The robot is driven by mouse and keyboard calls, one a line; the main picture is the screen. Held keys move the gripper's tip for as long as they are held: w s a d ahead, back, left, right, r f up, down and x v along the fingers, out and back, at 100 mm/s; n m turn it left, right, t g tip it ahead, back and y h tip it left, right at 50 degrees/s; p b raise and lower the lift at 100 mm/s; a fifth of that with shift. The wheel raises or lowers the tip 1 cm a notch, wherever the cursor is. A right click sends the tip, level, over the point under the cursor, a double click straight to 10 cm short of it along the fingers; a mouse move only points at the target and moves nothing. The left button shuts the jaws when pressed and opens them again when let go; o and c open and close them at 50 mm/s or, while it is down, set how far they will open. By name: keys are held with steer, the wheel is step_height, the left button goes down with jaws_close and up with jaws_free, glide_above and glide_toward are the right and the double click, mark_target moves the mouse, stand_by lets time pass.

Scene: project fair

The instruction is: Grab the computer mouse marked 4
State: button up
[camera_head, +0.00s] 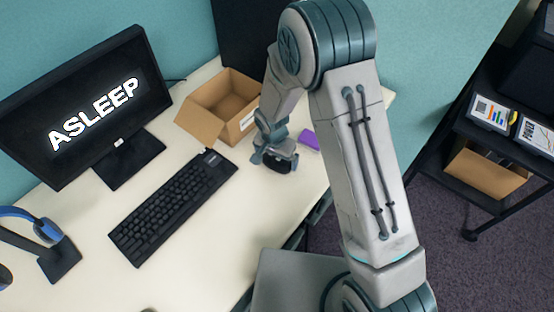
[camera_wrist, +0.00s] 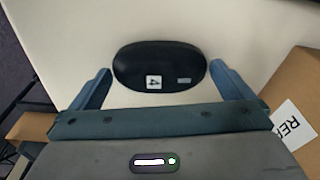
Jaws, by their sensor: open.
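The computer mouse (camera_wrist: 158,64) is black and oval, with a white label reading 4, and lies on the pale desk. In the wrist view it sits between the two fingers of my gripper (camera_wrist: 158,92), a little ahead of the palm. The fingers are open, one on each side, with small gaps to the mouse. In the head view my gripper (camera_head: 272,160) is low over the desk, and the dark mouse (camera_head: 279,167) shows under it, partly hidden.
A black keyboard (camera_head: 172,207) lies left of my gripper. An open cardboard box (camera_head: 212,107) stands behind it, and a purple object (camera_head: 309,139) lies to its right. A monitor (camera_head: 85,105) reading ASLEEP and a blue headset (camera_head: 45,229) are further left. A shelf cart (camera_head: 462,125) stands right.

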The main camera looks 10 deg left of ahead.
steer(key=shift+f, duration=0.45)
steer(key=c, duration=0.6)
steer(key=shift+c, duration=0.2)
steer(key=shift+r, duration=0.1)
